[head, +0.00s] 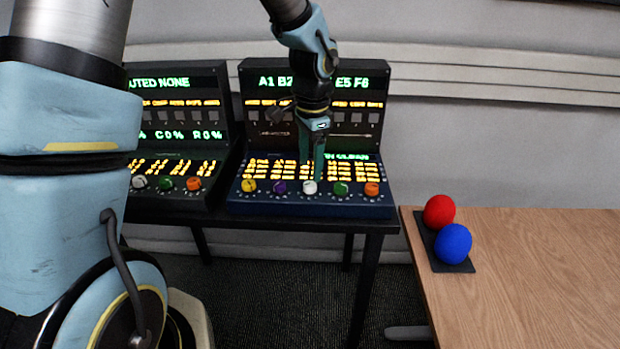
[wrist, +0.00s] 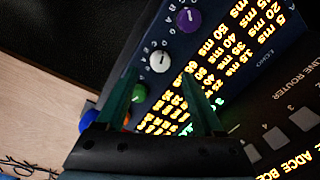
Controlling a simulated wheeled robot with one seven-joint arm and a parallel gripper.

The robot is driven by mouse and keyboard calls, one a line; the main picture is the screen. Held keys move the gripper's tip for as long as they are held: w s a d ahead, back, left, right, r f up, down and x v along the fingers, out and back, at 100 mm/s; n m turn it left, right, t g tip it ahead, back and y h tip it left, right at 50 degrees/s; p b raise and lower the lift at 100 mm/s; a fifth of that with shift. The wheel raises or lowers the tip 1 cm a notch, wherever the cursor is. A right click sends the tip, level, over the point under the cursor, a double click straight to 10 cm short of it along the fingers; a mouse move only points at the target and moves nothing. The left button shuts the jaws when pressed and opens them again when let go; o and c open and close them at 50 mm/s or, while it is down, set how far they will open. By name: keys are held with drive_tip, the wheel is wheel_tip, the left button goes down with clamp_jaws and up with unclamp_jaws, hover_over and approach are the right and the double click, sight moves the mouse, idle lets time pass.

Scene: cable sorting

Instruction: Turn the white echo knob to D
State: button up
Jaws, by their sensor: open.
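The white knob (head: 309,187) is the middle one in the front row of the right-hand console. It also shows in the wrist view (wrist: 159,62), with small letters around it; its pointer direction is too small to tell for sure. My gripper (head: 312,176) points down over the lit panel, just behind the white knob. In the wrist view my gripper (wrist: 158,76) is open, with its two green fingers apart. The white knob appears just beyond the fingertips, roughly between them. I cannot tell whether a finger touches it. Nothing is held.
On the same row are yellow (head: 249,185), purple (head: 280,187), green (head: 341,188) and orange (head: 371,189) knobs, close to the white one. A second console (head: 170,200) stands left. A wooden table (head: 540,270) at right bears a red ball (head: 439,211) and blue ball (head: 453,243).

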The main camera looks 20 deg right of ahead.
sight(311, 185)
wheel_tip(311, 185, up, 6)
drive_tip(key=shift+s+f+b, duration=0.1)
drive_tip(key=shift+s+b, duration=0.05)
drive_tip(key=shift+b, duration=0.25)
drive_tip(key=s+a+f+n, duration=0.1)
drive_tip(key=a+n, duration=0.7)
drive_tip(key=a, duration=0.7)
drive_tip(key=s+a+f+n+t, duration=0.1)
drive_tip(key=s+a+f+n, duration=0.1)
drive_tip(key=a+n, duration=0.6)
drive_tip(key=a, duration=0.7)
drive_tip(key=shift+f, duration=0.2)
drive_tip(key=shift+w, duration=0.1)
